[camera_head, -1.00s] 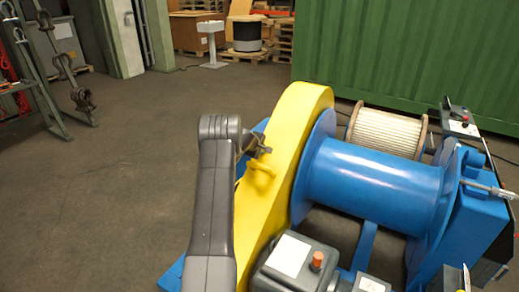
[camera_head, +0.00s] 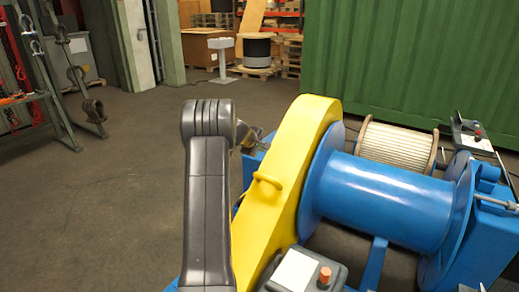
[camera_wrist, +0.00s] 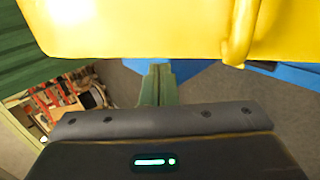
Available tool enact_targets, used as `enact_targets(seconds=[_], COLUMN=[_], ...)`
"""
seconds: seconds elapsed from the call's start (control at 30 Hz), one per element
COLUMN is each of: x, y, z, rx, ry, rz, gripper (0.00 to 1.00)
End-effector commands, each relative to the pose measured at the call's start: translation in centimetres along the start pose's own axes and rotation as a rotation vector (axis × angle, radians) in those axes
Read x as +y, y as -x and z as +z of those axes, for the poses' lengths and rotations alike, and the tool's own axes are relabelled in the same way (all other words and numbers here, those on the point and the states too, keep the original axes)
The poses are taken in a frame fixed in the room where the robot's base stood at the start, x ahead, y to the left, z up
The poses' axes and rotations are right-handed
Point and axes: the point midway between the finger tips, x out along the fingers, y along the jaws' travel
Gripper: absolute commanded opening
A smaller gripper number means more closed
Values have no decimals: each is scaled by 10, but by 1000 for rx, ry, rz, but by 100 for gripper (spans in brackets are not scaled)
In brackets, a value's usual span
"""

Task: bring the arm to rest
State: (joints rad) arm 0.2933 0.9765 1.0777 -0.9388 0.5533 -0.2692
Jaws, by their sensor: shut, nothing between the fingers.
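My gripper (camera_head: 255,141) shows small and partly hidden behind my arm in the head view, beside the left face of the yellow chain guard (camera_head: 311,135). In the wrist view my gripper (camera_wrist: 158,72) has its fingers together, with nothing between them. The yellow guard (camera_wrist: 140,28) fills the top of that view, and its yellow handle (camera_wrist: 240,35) is to the right of the fingers. In the head view the handle (camera_head: 268,181) is below and right of my gripper, apart from it.
The blue drum (camera_head: 385,203) and a rope reel (camera_head: 396,145) are right of the guard. A grey box with an orange button (camera_head: 325,274) is in front. A rack (camera_head: 50,75) with hanging gear stands far left. The floor (camera_head: 120,200) left of my arm is clear.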

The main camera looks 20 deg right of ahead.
Motion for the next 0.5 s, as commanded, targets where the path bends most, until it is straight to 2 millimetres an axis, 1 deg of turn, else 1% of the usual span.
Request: enact_targets(seconds=[0.1,0.2,0.5], x=[2,2,3], y=[10,14,16], z=[0,0,0], rx=[1,0,-1], ry=[-1,-1,0], rz=[-1,-1,-1], gripper=[0,0,0])
